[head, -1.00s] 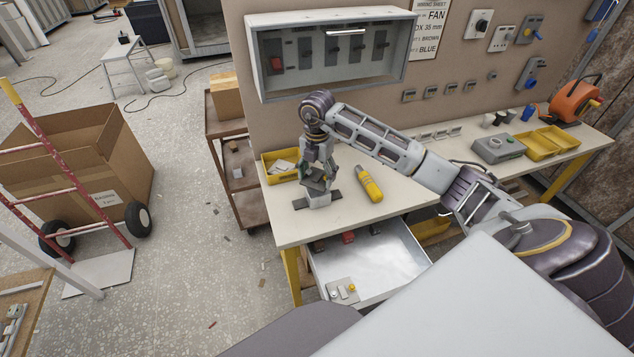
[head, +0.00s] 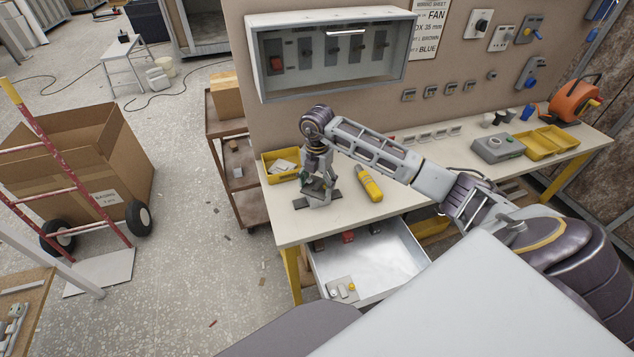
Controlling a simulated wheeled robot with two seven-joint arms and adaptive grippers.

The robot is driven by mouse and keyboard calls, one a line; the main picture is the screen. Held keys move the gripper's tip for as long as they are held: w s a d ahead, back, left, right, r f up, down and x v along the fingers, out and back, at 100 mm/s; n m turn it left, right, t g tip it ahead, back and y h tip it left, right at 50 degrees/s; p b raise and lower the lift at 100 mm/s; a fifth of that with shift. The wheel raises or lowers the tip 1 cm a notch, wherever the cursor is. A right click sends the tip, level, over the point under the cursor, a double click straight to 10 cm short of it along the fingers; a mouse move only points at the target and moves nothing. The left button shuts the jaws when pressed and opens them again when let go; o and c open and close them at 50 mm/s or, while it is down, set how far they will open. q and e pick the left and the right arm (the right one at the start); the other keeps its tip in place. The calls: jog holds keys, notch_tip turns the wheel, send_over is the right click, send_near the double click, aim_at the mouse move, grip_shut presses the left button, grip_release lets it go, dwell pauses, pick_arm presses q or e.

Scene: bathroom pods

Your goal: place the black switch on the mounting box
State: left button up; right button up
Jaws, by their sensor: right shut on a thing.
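My right gripper (head: 318,188) points down over the left end of the workbench and is shut on a small dark piece, the black switch (head: 313,184). Directly under it is the small pale mounting box (head: 320,201), on a flat dark base (head: 301,203) on the bench top. The fingers hide much of the switch and box. I cannot tell whether the switch touches the box. My left gripper is not in view.
A yellow-handled tool (head: 369,185) lies on the workbench (head: 420,195) just right of the gripper. A yellow bin (head: 270,170) stands behind left. An open drawer (head: 385,262) juts out below. A grey cabinet (head: 330,84) hangs above.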

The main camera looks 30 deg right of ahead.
aim_at(317, 185)
jog(key=shift+f, duration=0.15)
jog(key=o, duration=1)
jog(key=shift+o, duration=0.2)
jog(key=shift+r, duration=0.3)
notch_tip(317, 185, up, 12)
jog(key=b, duration=0.1)
jog(key=shift+f+b, duration=0.15)
jog(key=shift+b, duration=0.15)
